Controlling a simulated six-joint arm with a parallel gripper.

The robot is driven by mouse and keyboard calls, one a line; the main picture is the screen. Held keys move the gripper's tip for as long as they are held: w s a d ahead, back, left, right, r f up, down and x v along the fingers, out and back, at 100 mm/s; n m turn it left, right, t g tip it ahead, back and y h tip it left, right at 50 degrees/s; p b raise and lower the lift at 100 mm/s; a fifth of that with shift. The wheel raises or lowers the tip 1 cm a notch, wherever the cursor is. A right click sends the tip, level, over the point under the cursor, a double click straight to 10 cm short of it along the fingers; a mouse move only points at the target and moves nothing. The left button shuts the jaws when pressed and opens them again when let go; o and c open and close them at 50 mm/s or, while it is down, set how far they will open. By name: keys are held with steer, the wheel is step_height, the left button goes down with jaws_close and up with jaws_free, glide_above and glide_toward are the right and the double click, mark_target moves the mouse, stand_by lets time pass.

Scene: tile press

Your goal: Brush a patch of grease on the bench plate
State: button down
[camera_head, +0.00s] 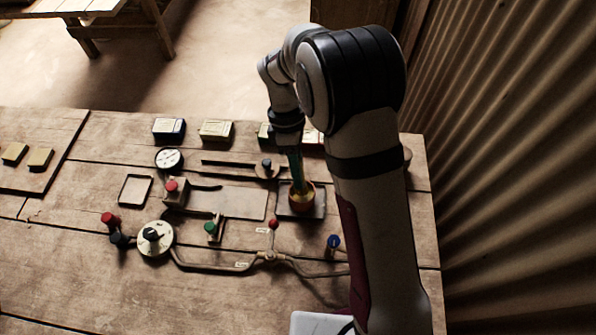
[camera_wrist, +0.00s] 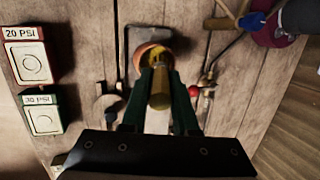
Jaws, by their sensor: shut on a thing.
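My gripper (camera_head: 297,174) points down over an orange pot (camera_head: 302,202) right of the middle of the bench. In the wrist view its two dark green fingers (camera_wrist: 160,84) are shut on the wooden handle of a brush (camera_wrist: 160,92). The brush's lower end reaches into the mouth of the pot (camera_wrist: 146,52), so its bristles are hidden. The pot stands on a dark square tray (camera_head: 319,210). A flat rectangular plate (camera_head: 235,203), which looks like the bench plate, lies left of the tray. I cannot make out grease on it.
A red-knobbed block (camera_head: 172,188) and a green-knobbed lever (camera_head: 210,229) stand by the plate. A pipe (camera_head: 215,267) with a red knob (camera_head: 273,223) runs in front, beside a round dial (camera_head: 155,239). Several small boxes (camera_head: 215,131) line the back edge.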

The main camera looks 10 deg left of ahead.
steer(key=shift+r, duration=2.95)
steer(key=w+d+r+m+t+y, duration=0.15)
steer(key=d+r+m+y, duration=0.45)
steer(key=d+r+m, duration=1)
steer(key=s+a+f+g, duration=0.1)
steer(key=a+f+g, duration=0.3)
steer(key=a+f, duration=1.6)
steer(key=a, duration=0.3)
steer(key=shift+s+f+h, duration=0.2)
steer(key=shift+s+h, duration=0.1)
